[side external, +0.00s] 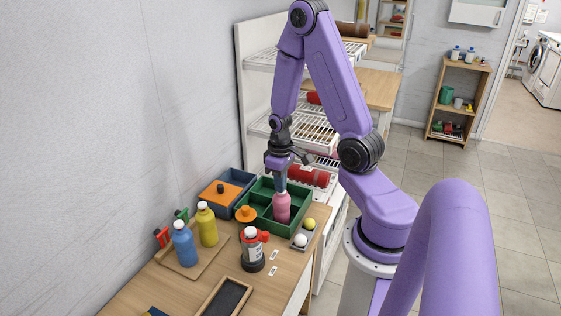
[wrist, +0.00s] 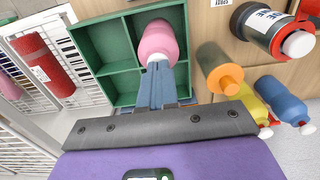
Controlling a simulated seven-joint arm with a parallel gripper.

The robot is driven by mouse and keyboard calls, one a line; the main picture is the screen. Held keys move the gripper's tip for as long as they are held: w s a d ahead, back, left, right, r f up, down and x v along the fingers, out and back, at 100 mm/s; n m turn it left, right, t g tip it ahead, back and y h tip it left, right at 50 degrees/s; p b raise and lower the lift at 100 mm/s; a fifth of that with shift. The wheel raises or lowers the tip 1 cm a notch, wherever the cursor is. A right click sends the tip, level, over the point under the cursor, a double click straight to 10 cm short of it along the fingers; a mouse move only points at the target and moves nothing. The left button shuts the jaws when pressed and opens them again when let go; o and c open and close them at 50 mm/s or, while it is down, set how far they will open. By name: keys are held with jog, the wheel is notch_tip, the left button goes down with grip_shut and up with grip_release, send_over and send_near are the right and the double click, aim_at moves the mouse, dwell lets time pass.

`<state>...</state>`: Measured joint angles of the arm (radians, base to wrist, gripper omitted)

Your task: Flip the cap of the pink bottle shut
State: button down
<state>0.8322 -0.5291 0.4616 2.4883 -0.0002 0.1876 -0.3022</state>
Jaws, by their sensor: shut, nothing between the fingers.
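The pink bottle (side external: 282,208) stands upright in the green divided crate (side external: 262,225) on the wooden table. The pink bottle (wrist: 158,38) also shows in the wrist view, at the top centre, with a bit of white at its near end. My gripper (side external: 281,184) is directly above the bottle, pointing down, its fingers shut together and empty. In the wrist view the fingertips of my gripper (wrist: 158,70) overlap the bottle's top end. They hide most of the cap, so I cannot tell the cap's position or whether the fingers touch it.
A blue bottle (side external: 184,245) and a yellow bottle (side external: 207,226) stand on a wooden board at left. An orange-topped item (side external: 246,214) and a red-and-black canister (side external: 252,250) stand near the crate. White and yellow balls sit at its right. Wire shelves (side external: 306,128) rise behind.

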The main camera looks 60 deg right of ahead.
notch_tip(320, 180, up, 14)
jog(key=shift+f, duration=0.2)
dwell(0.4)
